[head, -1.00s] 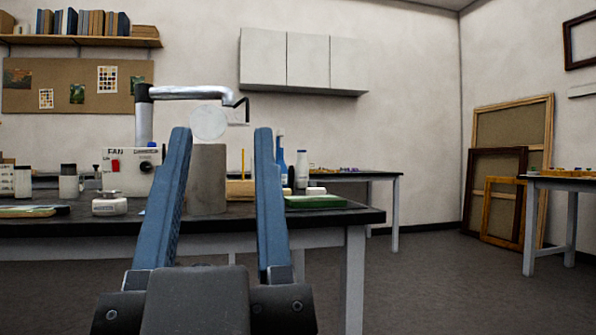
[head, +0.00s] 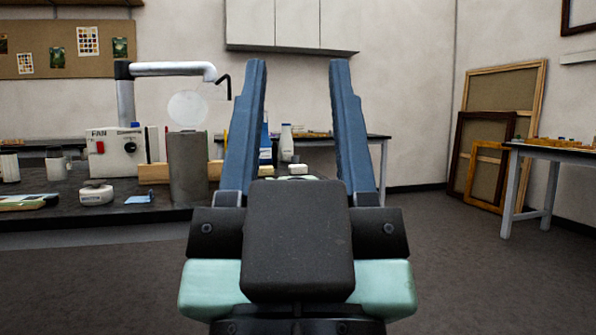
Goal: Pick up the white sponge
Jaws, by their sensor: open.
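A small white block (head: 298,169), which looks like the white sponge, shows between my gripper's fingers in the head view. It lies at the right end of the dark workbench, by a green item (head: 299,178) mostly hidden by my gripper. My gripper (head: 298,66) is open and empty, its two blue fingers pointing up in the picture and apart. The block shows low between the fingers, just above the dark gripper body, and nothing touches it that I can see.
A grey cylinder (head: 187,168), a white fan box (head: 116,157) and a small white device (head: 96,194) stand on the bench to the left. A white bottle (head: 286,142) stands behind the block. Open floor (head: 450,270) lies to the right.

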